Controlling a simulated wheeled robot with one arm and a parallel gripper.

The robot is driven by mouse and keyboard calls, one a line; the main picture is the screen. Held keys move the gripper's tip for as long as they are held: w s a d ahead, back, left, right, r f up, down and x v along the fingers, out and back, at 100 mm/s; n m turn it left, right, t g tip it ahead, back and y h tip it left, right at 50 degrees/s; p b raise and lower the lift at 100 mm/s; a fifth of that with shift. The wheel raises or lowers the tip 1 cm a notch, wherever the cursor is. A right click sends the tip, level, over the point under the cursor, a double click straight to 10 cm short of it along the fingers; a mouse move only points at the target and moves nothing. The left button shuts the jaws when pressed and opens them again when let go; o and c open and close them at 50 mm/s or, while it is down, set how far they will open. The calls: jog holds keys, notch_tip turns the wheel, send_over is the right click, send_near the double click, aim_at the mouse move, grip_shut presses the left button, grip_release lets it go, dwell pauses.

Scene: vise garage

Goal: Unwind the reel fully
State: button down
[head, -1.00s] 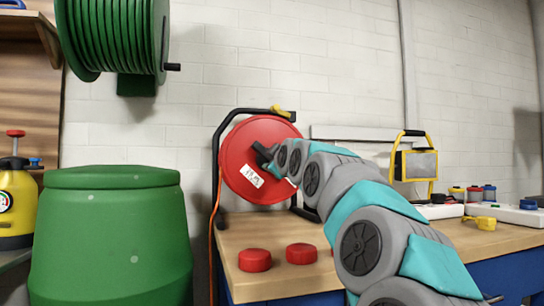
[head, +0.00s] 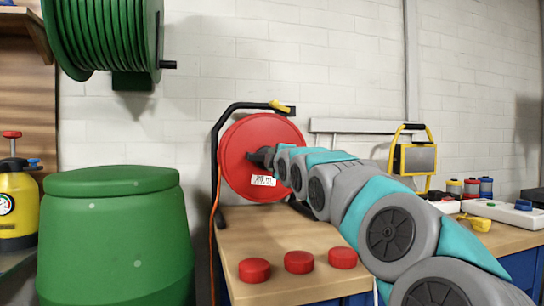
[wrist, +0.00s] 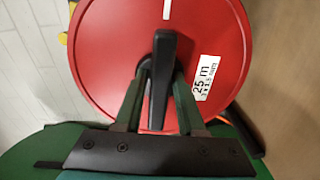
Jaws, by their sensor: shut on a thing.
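The red cable reel (head: 262,130) stands on the workbench in a black frame with a yellow part on top. Its disc faces me and bears a white "25 m" label (head: 263,180). An orange cable (head: 212,250) hangs down at its left. In the wrist view the red disc (wrist: 110,60) fills the middle, with a black crank handle (wrist: 163,65) between my fingers. My gripper (wrist: 160,85) is shut on that handle.
Several red caps (head: 299,262) lie on the workbench (head: 240,225) in front of the reel. A green barrel (head: 115,240) stands left. A green hose reel (head: 105,40) hangs above it. A yellow work lamp (head: 415,160) and power strips (head: 500,212) are at right.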

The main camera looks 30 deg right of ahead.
dwell(0.4)
jog(key=c, duration=0.7)
grip_release()
jog(key=v, duration=0.7)
jog(key=shift+s+a, duration=0.1)
jog(key=shift+s, duration=0.3)
